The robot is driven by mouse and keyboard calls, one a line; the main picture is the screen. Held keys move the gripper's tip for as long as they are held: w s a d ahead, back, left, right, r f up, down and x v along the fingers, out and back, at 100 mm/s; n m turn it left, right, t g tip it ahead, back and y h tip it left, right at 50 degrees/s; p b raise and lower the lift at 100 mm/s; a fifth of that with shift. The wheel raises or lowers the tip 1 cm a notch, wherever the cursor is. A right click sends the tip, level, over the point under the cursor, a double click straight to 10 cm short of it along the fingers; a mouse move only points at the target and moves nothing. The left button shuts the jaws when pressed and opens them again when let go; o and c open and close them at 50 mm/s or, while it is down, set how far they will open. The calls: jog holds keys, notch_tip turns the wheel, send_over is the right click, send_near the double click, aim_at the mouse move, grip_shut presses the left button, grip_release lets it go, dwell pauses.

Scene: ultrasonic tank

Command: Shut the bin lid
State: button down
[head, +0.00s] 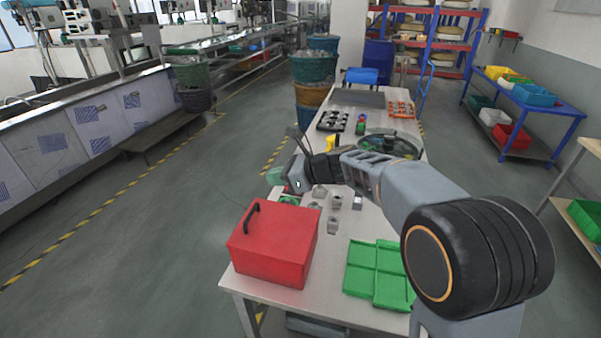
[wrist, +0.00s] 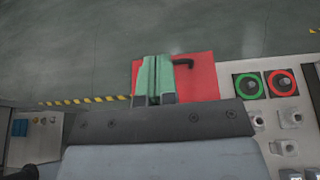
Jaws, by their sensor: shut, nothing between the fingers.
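The red bin (head: 268,262) stands at the near left corner of the workbench, with its red lid (head: 280,225) on top. The lid looks flat and down on the box, and I see no clear gap. A black handle (head: 251,215) stands near the lid's left edge. The lid (wrist: 199,85) and handle (wrist: 183,63) also show in the wrist view. My gripper (head: 276,176) is beyond the bin in the head view, raised above the bench. Its green fingers (wrist: 155,78) are together and empty, and hide part of the lid in the wrist view.
A green divided tray (head: 378,272) lies right of the bin. Several small metal blocks (head: 333,224) lie behind it. Green (wrist: 249,86) and red (wrist: 281,83) ringed plates sit beside the lid in the wrist view. Open floor (head: 180,230) lies left of the bench.

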jog(key=d+f+p+x, duration=0.1)
jog(key=p+x, duration=0.1)
jog(key=x, duration=0.4)
jog(key=g+h+p, duration=0.1)
jog(key=h+p, duration=0.1)
jog(key=h, duration=0.4)
send_over(250, 221)
notch_tip(250, 221, down, 7)
jog(key=shift+f, duration=0.25)
jog(key=shift+w+a+f, duration=0.1)
jog(key=shift+a+f, duration=0.25)
jog(key=shift+f, duration=0.5)
jog(key=shift+r, duration=0.1)
